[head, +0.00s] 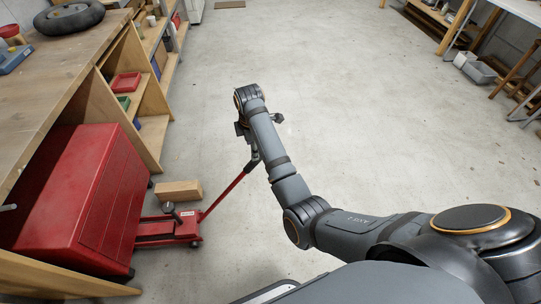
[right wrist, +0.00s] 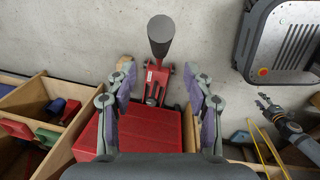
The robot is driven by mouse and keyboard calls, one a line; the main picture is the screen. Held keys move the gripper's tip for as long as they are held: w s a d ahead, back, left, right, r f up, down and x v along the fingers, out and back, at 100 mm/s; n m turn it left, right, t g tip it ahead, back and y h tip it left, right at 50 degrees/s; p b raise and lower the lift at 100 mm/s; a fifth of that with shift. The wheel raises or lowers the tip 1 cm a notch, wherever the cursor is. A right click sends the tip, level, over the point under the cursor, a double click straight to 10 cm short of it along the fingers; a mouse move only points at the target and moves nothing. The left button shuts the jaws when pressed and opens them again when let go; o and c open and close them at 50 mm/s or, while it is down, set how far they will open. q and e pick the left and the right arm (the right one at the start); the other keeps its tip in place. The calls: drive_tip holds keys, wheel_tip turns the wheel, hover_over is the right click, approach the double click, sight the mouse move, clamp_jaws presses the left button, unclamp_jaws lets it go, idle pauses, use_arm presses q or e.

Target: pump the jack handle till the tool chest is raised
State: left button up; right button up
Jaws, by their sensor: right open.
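The red tool chest (head: 75,190) stands at the left under the bench; it also shows in the right wrist view (right wrist: 150,128). Whether its casters are off the floor I cannot tell. The red jack (head: 168,230) sits at its front. The jack handle (head: 222,196) slants up to the right and ends in a dark grip (right wrist: 160,32). My right gripper (right wrist: 160,80) is open, its fingers apart on either side of the handle's line, and the grip is not clamped. The head view mostly hides this gripper behind my arm. My left gripper (right wrist: 265,105) shows small in the right wrist view.
A wooden block (head: 179,191) lies on the floor beside the jack. The wooden workbench (head: 50,75) and shelves with bins (head: 126,82) line the left. The concrete floor in the middle is clear. Another table (head: 515,8) stands at the far right.

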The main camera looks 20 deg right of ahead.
sight(253, 163)
drive_tip(key=f, duration=0.2)
drive_tip(key=f+b, duration=0.1)
drive_tip(key=f, duration=0.2)
drive_tip(key=shift+w, duration=0.2)
drive_tip(key=f, duration=0.3)
drive_tip(key=f+b, duration=0.1)
drive_tip(key=shift+w+f, duration=0.2)
drive_tip(key=shift+w, duration=0.1)
drive_tip(key=shift+w+f, duration=0.1)
drive_tip(key=shift+f, duration=0.4)
use_arm(q)
drive_tip(key=w, duration=0.1)
drive_tip(key=w+f, duration=0.1)
drive_tip(key=shift+w+d+f, duration=0.15)
drive_tip(key=shift+w+d, duration=0.05)
drive_tip(key=shift+w, duration=0.15)
